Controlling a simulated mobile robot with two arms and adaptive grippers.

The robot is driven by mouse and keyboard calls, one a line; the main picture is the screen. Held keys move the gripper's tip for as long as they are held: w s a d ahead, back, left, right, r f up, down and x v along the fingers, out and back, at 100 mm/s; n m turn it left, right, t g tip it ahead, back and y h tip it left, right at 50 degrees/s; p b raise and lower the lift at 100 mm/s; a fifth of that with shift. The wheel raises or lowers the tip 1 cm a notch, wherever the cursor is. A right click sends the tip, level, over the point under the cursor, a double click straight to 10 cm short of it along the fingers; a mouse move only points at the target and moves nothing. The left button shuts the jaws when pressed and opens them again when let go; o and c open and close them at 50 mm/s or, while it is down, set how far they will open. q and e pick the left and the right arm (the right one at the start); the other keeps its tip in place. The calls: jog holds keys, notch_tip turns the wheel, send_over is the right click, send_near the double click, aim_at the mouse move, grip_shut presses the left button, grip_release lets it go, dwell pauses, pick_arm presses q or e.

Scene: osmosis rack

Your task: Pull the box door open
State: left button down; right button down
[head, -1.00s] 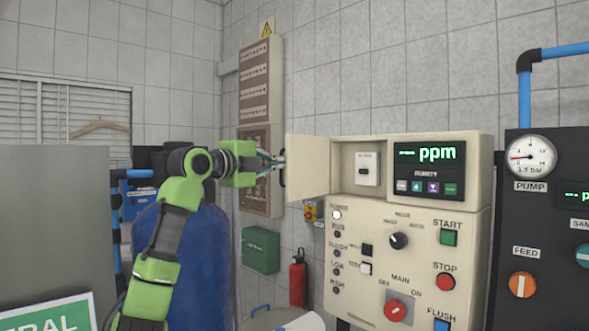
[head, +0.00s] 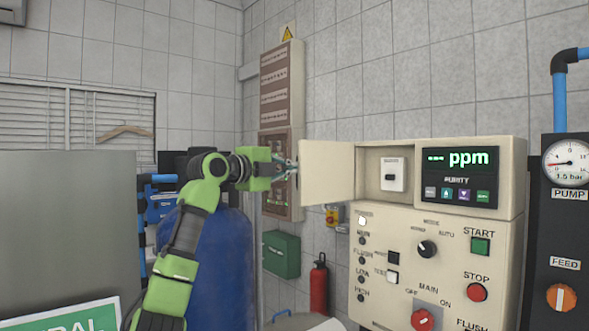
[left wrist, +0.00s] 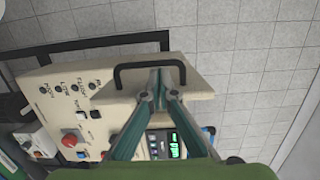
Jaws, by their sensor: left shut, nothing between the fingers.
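The beige box door (head: 327,173) stands swung open to the left of the control box (head: 440,240) in the head view. The opening shows a small white switch unit (head: 393,175) inside. My left gripper (head: 291,168) is at the door's free left edge, its fingers shut with nothing between them. In the left wrist view the shut fingertips (left wrist: 158,84) lie close to the door's dark bar handle (left wrist: 122,76); I cannot tell whether they touch it. The door's panel (left wrist: 195,82) also shows there. The fingertips are partly hidden near the door edge in the head view. My right gripper is not in view.
A blue tank (head: 220,265) stands behind my left arm. A brown panel (head: 281,85), a green box (head: 281,254) and a red extinguisher (head: 319,287) are at the wall. A dark pump panel (head: 550,235) is at the right. A grey panel (head: 65,220) is at the left.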

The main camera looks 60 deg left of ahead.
pick_arm(q)
jog(key=v, duration=1.2)
